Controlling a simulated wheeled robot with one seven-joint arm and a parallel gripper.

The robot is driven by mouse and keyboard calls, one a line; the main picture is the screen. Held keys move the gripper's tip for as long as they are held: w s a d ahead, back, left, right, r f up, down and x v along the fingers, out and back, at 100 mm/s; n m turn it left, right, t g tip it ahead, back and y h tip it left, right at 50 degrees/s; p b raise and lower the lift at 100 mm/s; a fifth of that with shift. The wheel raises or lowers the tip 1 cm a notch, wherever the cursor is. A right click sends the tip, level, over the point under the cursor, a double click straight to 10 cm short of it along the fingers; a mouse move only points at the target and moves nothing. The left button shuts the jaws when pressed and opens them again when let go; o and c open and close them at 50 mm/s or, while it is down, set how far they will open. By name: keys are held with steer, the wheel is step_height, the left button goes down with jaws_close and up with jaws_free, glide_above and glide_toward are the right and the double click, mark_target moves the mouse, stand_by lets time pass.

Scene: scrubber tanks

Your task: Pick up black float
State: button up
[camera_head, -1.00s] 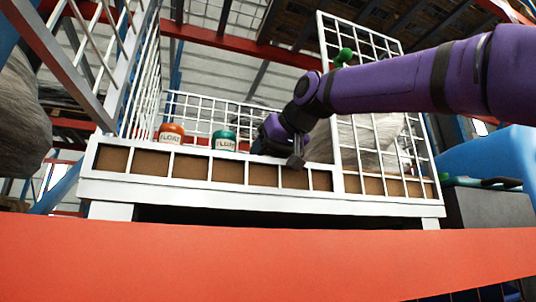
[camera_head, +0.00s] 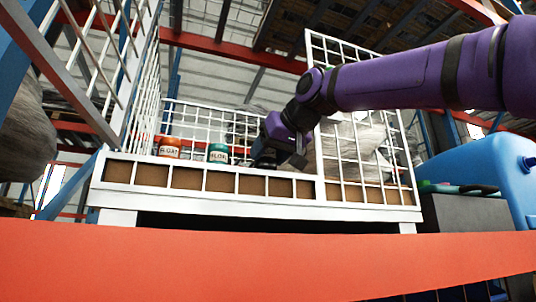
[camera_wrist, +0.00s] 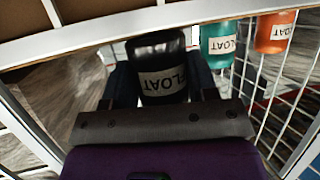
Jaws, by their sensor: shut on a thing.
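The black float is a dark bottle with a white FLOAT label; it shows in the wrist view (camera_wrist: 158,58) between the two fingers of my gripper (camera_wrist: 165,88). My gripper is shut on it. In the head view my purple arm reaches in from the right, and my gripper (camera_head: 285,155) is at the front rail of the white wire cage (camera_head: 240,205). The black float is hard to make out there against the dark gripper.
A teal FLOAT bottle (camera_head: 218,153) and an orange FLOAT bottle (camera_head: 169,148) stand to the left of my gripper in the cage. A taller mesh panel (camera_head: 350,150) is on the right. A red beam (camera_head: 250,265) crosses the front. A blue tank (camera_head: 490,170) is at the right.

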steer(key=shift+s+d, duration=0.1)
steer(key=shift+s, duration=0.25)
steer(key=o, duration=1)
steer(key=v, duration=1)
steer(key=shift+s+d+r, duration=0.2)
steer(key=shift+s, duration=0.1)
